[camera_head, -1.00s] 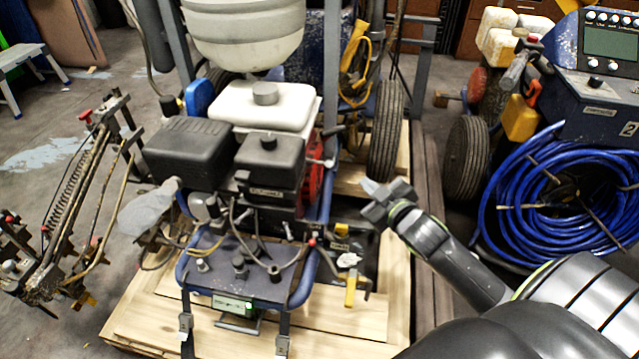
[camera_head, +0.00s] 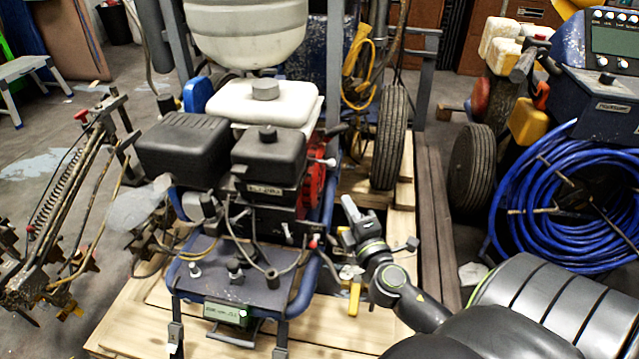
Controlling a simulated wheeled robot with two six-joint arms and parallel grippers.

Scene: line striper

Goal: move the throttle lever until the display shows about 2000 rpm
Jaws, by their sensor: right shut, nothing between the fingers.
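The line striper's engine (camera_head: 265,160) stands on a pallet, with a black shroud and white fuel tank. A small red-tipped lever (camera_head: 313,243) sits low at its right front, and a pale-tipped lever (camera_head: 330,162) higher on its right side. I cannot tell for certain which is the throttle lever. The green display (camera_head: 226,313) is lit on the front of the blue frame; its digits are too small to read surely. My right gripper (camera_head: 348,204) is shut and empty, right of the engine, apparently apart from both levers. My left gripper is not in view.
A black tyre (camera_head: 388,138) stands behind my right gripper. A coiled blue hose (camera_head: 570,200) and a second machine are at the right. A rusty spring-loaded arm (camera_head: 65,200) is at the left. The wooden pallet (camera_head: 385,345) lies below.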

